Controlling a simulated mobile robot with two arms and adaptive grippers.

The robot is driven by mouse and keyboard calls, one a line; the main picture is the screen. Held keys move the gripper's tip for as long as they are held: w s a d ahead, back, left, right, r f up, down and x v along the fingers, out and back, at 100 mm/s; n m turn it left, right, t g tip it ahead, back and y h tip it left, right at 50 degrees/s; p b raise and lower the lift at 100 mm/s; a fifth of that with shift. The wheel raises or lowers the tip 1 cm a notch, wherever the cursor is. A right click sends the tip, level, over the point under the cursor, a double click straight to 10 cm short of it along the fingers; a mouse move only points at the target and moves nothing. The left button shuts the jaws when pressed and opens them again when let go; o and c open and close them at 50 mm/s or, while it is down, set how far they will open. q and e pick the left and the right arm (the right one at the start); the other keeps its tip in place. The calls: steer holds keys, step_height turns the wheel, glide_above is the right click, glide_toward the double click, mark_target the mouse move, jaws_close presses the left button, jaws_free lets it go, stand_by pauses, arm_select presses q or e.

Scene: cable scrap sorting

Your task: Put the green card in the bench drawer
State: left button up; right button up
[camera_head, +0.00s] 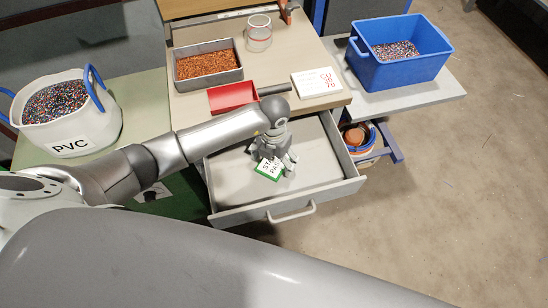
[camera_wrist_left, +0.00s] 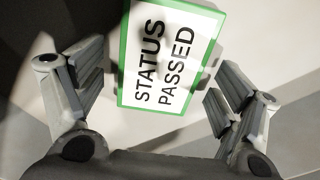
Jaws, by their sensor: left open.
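The green-edged card (camera_head: 269,169) reads "STATUS PASSED" and lies in the open bench drawer (camera_head: 328,180), or just above its floor. The card also shows in the left wrist view (camera_wrist_left: 168,58), between and beyond the fingertips. My left gripper (camera_head: 279,158) reaches into the drawer over the card. In the left wrist view its fingers (camera_wrist_left: 158,92) are spread wide, apart from the card on both sides. My arm hides part of the drawer's back left. My right gripper is not in view.
A blue bin (camera_head: 398,72) is right; a PVC tub (camera_head: 68,133) is left.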

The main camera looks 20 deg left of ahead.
mark_target(274, 162)
arm_select(q)
steer(key=shift+r, duration=0.1)
steer(key=shift+r, duration=0.2)
step_height(274, 162, up, 12)
steer(key=shift+f, duration=0.15)
